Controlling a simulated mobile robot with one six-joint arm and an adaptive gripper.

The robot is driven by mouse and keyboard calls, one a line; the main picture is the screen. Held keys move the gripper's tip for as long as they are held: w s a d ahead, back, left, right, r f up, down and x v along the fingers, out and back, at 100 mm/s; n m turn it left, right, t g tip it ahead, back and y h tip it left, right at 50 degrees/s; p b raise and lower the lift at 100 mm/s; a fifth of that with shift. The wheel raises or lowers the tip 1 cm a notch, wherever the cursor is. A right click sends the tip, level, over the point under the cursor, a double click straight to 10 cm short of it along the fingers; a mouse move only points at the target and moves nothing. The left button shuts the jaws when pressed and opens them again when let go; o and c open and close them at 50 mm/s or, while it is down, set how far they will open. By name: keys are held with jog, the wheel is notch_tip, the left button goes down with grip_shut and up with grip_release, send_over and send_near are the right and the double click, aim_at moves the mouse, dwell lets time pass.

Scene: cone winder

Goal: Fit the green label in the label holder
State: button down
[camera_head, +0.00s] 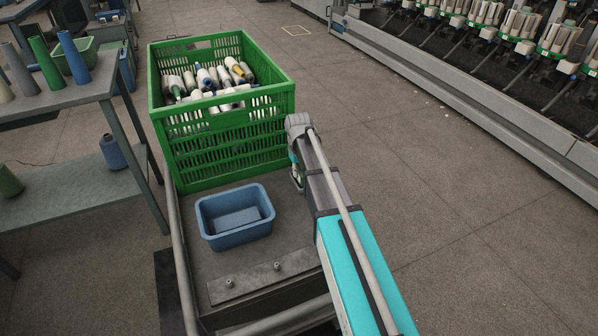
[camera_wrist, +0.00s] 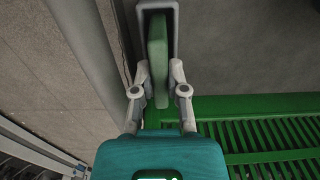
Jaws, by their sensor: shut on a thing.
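The green label (camera_wrist: 158,60) is a flat upright plate in the wrist view. My gripper (camera_wrist: 158,82) is shut on its lower part, with one finger on each side. The label holder (camera_wrist: 158,5) is a grey frame with a dark recess, at the top of the wrist view. The label's upper part overlaps the recess, with the frame showing above and on both sides. I cannot tell how deep it sits or whether it touches the frame. In the head view my gripper (camera_head: 296,175) hangs beside the crate's near right corner, its fingers mostly hidden by the arm.
A green slatted crate (camera_head: 230,150) full of yarn cones stands on the cart; its rim (camera_wrist: 260,103) also shows in the wrist view. A blue bin (camera_head: 235,237) stands in front of it. A table (camera_head: 70,95) with cones is at left. Floor at right is clear.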

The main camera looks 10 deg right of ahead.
jog(key=shift+f, duration=0.2)
dwell(0.3)
dwell(0.3)
jog(key=c, duration=0.6)
grip_release()
jog(key=o, duration=0.5)
jog(key=shift+d+r, duration=0.1)
jog(key=shift+r, duration=0.1)
jog(key=shift+r+p, duration=3.85)
